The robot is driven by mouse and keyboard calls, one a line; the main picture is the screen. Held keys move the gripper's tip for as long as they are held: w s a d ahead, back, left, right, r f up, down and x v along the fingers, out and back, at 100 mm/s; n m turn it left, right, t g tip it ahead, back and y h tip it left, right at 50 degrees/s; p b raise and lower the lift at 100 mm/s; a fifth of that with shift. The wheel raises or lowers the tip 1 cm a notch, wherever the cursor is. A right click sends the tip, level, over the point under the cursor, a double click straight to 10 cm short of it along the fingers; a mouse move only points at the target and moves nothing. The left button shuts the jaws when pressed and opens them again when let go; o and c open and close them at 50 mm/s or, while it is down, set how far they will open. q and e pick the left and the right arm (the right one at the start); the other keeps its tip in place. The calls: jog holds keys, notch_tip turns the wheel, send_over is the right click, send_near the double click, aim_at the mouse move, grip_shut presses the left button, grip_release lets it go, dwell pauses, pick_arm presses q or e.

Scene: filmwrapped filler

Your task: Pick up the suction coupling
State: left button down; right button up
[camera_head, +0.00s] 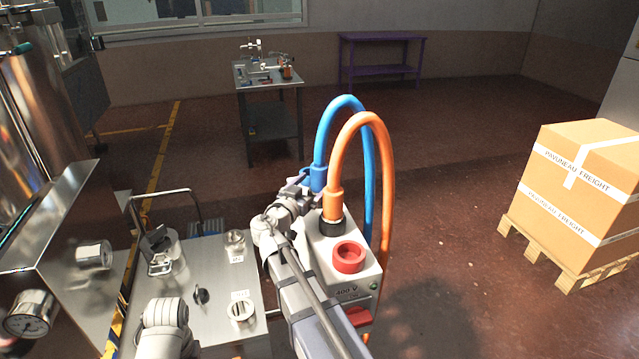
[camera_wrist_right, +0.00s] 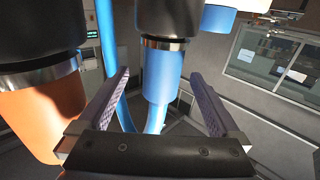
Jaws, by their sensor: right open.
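A blue hose coupling (camera_head: 318,178) with a black collar and steel ring stands upright at the rear of a grey box; no label names it as the suction coupling. It also shows in the right wrist view (camera_wrist_right: 163,78), between the fingers. My right gripper (camera_head: 301,186) is open at this coupling, partly hidden by its own wrist. In the right wrist view, gaps seem to show on both sides of the coupling. My left gripper is not in view; only part of that arm shows low at left.
An orange hose coupling (camera_head: 334,205) stands close beside the blue one. A red socket (camera_head: 349,257) and box marked 400 V (camera_head: 368,270) are in front. The steel cart top (camera_head: 205,270) holds fittings. A wrapped carton (camera_head: 580,185) is at right; the floor between is open.

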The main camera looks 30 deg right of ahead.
aim_at(315, 182)
jog(key=x, duration=0.4)
jog(key=shift+w+a+f, duration=0.1)
jog(key=shift+f, duration=0.05)
grip_shut()
dwell(0.5)
